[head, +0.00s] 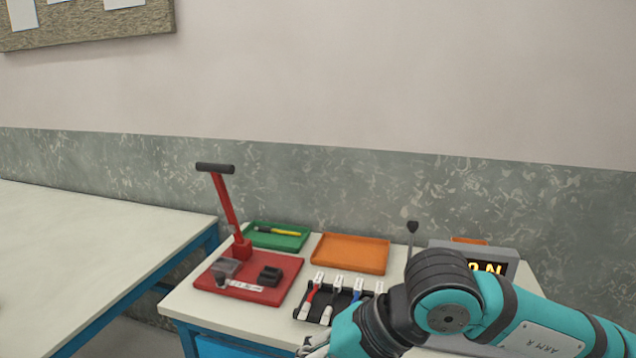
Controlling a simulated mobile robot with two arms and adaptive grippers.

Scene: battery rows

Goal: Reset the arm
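My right arm (545,335) comes in from the right, teal and dark grey, and bends down over the front of the workbench. Its wrist end (375,325) reaches the bottom edge of the view. Only a small part of my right gripper (314,346) shows there, cut off by the frame, so its fingers cannot be made out. My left gripper is not in view.
The bench holds a red plate (287,286) with a red lever press (230,215), a green tray (275,237), an orange tray (350,253), a black rack (320,298) with several tagged leads, and a grey display box (470,253). An empty table (90,240) stands left.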

